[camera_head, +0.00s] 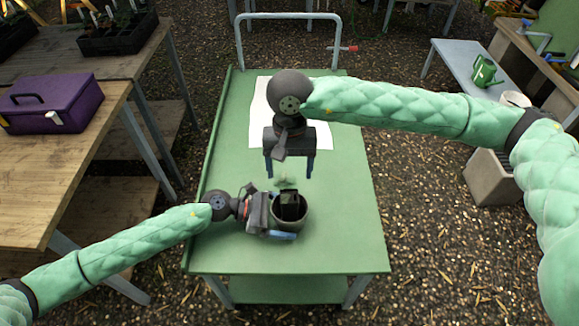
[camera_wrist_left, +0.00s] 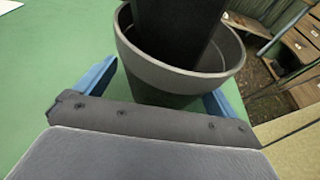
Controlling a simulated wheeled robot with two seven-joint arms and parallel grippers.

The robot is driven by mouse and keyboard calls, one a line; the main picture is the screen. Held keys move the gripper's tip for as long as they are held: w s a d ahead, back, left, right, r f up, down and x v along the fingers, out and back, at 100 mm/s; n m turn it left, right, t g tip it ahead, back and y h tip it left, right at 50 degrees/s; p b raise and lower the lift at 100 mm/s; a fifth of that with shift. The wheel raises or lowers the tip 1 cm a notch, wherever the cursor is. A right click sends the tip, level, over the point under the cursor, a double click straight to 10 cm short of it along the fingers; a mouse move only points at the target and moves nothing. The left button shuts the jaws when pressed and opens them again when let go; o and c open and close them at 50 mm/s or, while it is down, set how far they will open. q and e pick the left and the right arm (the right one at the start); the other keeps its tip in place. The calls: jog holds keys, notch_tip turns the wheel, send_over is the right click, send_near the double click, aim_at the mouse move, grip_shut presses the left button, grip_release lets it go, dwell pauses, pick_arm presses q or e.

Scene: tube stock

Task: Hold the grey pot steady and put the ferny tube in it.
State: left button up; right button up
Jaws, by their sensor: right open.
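The grey pot (camera_head: 303,217) stands upright near the front of the green table. A dark, square-sided tube (camera_head: 291,203) stands inside it, with a pale green ferny tuft (camera_head: 285,182) at its far top edge. My left gripper (camera_head: 285,222) has its blue fingers on both sides of the pot and looks shut on it. In the left wrist view the pot's rim (camera_wrist_left: 180,77) lies between the fingers, with the dark tube (camera_wrist_left: 177,28) inside. The finger contact is partly hidden. My right gripper (camera_head: 289,168) is open and empty, pointing down beyond the pot and tuft.
A white sheet (camera_head: 260,112) lies on the green table (camera_head: 345,235), partly under my right arm. The table's right side is clear. A wooden bench with a purple toolbox (camera_head: 50,103) is at the left. A green watering can (camera_head: 484,71) is on a bench at right.

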pick_arm(q)
jog(key=shift+a, duration=0.1)
jog(key=v, duration=1.2)
dwell(0.4)
